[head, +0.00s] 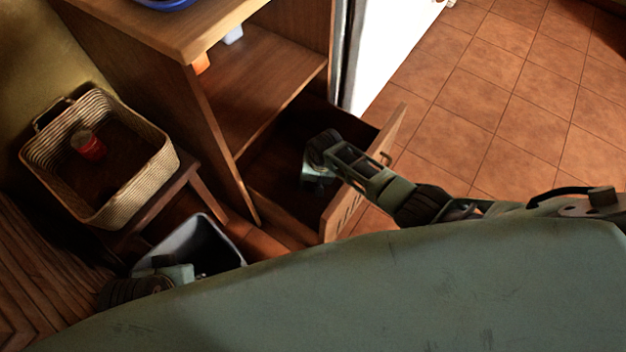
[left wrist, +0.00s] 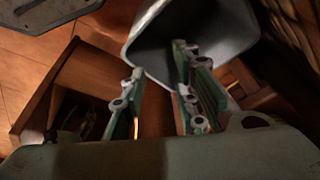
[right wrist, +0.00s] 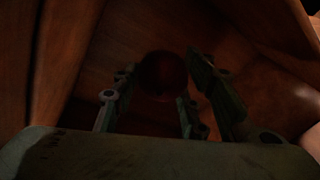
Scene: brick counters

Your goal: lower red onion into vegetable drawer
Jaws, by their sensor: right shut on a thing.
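The open vegetable drawer (head: 365,180) is pulled out at the bottom of the wooden cabinet, its inside in deep shadow. My right arm reaches over its front panel, and my right gripper (head: 315,180) is inside or just above the drawer. In the right wrist view the dark, round red onion (right wrist: 162,75) sits between the fingers of my right gripper (right wrist: 155,105), which is shut on it. The onion is hidden in the head view, and its gap to the drawer floor cannot be told. My left gripper (left wrist: 158,85) is open and empty in the left wrist view.
A grey bin (head: 215,245) stands near my left arm. A wicker basket (head: 130,195) holding a red-lidded jar (head: 88,145) rests on a stool at left. The cabinet shelf (head: 265,85) is above the drawer. Open tiled floor (head: 500,110) lies to the right.

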